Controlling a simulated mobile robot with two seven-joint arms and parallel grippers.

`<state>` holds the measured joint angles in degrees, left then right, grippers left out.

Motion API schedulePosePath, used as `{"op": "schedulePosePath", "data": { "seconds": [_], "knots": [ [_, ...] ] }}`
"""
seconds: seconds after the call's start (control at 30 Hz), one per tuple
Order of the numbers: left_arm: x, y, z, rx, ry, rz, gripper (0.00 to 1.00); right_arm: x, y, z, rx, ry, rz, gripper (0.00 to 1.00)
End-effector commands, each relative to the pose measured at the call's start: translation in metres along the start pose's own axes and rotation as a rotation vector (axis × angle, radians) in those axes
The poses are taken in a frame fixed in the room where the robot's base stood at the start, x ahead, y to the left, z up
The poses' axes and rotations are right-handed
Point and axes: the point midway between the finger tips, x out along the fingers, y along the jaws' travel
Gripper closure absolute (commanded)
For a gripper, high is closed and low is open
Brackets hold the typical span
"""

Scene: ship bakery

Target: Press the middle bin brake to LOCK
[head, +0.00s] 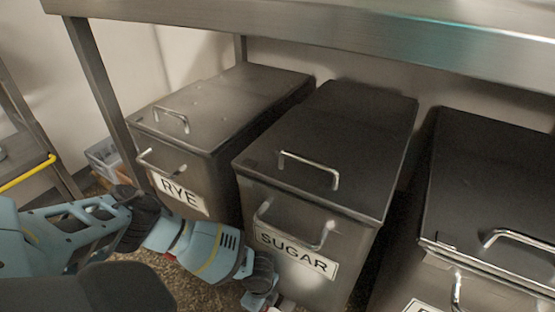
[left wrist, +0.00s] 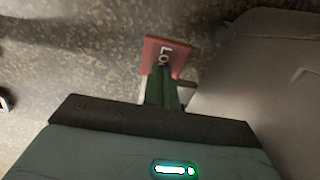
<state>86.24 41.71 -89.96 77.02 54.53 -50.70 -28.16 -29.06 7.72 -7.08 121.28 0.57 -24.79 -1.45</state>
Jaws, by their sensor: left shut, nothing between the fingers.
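The middle bin (head: 365,125) is dark, lidded and labelled SUGAR, with a metal handle on its lid and another on its front. In the left wrist view, a red brake pedal (left wrist: 178,49) with white lettering starting "LO" lies ahead of my left gripper (left wrist: 162,75). The fingers are shut and empty, with their tips over the pedal's near part, hiding some lettering. I cannot tell whether they touch it. In the head view my left arm reaches down to the foot of the SUGAR bin, where the gripper is mostly cut off. My right gripper is not in view.
The RYE bin (head: 225,105) stands to the left and another dark bin (head: 490,185) to the right. A steel counter (head: 330,28) overhangs them, with a leg (head: 100,85) at the left. Speckled floor (left wrist: 70,50) shows beside the pedal.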

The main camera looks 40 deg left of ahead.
Motion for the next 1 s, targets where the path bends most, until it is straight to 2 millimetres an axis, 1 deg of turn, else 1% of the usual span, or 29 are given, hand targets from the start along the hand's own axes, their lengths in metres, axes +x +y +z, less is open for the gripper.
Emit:
{"op": "schedulePosePath", "data": {
  "seconds": [1.0],
  "knots": [
    [0.013, 0.0, -0.001, 0.0, 0.001, 0.0, 1.0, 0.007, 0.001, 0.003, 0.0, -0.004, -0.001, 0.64]
  ]
}}
